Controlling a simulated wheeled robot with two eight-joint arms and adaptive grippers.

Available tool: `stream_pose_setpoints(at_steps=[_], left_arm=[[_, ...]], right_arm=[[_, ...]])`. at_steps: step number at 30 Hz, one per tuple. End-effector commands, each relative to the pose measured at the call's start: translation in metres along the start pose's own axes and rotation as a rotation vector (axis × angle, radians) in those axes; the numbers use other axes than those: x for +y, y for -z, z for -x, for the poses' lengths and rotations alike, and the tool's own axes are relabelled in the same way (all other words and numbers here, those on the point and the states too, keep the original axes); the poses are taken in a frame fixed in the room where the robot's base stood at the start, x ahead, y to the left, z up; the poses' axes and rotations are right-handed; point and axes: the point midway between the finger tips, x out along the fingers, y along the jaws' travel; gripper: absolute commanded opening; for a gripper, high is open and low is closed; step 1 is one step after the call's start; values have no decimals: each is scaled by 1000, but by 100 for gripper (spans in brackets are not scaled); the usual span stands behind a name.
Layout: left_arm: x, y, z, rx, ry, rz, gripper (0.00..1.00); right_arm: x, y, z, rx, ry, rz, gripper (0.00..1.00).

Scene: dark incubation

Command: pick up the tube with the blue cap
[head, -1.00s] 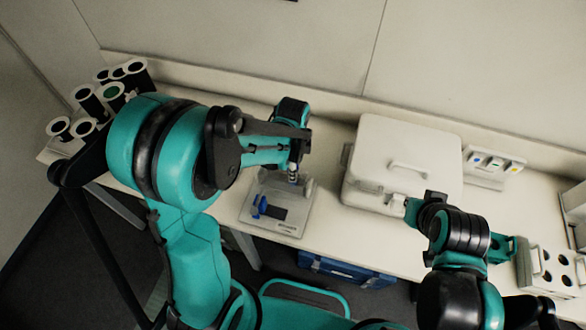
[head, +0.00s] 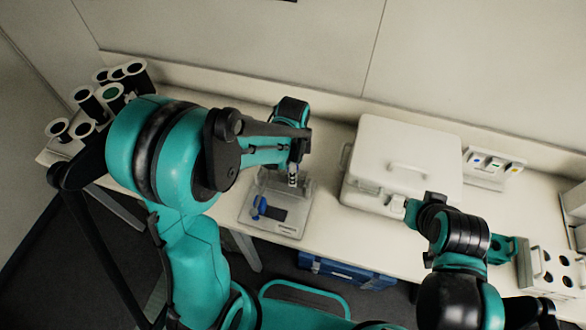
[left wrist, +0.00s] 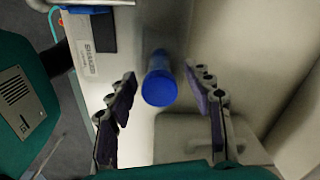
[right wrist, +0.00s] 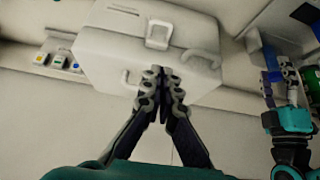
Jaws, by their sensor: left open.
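The blue cap (left wrist: 159,90) faces the left wrist camera, with a short stretch of its tube behind it. It lies between the two spread fingers of my left gripper (left wrist: 167,90), with a gap on each side. My left gripper also shows in the head view (head: 293,178), over the back right of a clear and grey stand (head: 290,229); the tube is hidden there. My right gripper (right wrist: 163,72) has its fingertips together, in front of the white box (right wrist: 105,55); I see nothing between them.
In the head view, the closed white box (head: 385,145) stands right of the stand. A small rack with coloured items (head: 490,165) is behind it to the right. A white holed rack (head: 550,270) is at far right. Dark tubes (head: 88,100) stand at far left.

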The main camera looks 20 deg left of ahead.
Motion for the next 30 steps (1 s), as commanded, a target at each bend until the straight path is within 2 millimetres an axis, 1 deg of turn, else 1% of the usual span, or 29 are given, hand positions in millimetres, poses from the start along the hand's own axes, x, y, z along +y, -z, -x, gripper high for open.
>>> stream_pose_setpoints(at_steps=[4,7,15,18,21,25,30], left_arm=[[0,0,5,0,0,0,52],[0,0,19,0,0,0,52],[0,0,77,0,0,0,52],[0,0,95,0,0,0,52],[0,0,109,0,0,0,52],[0,0,118,0,0,0,52],[0,0,120,0,0,0,52]], right_arm=[[0,0,0,0,0,0,0],[0,0,0,0,0,0,0],[0,0,0,0,0,0,0],[0,0,0,0,0,0,0],[0,0,0,0,0,0,0],[0,0,0,0,0,0,0],[0,0,0,0,0,0,0]])
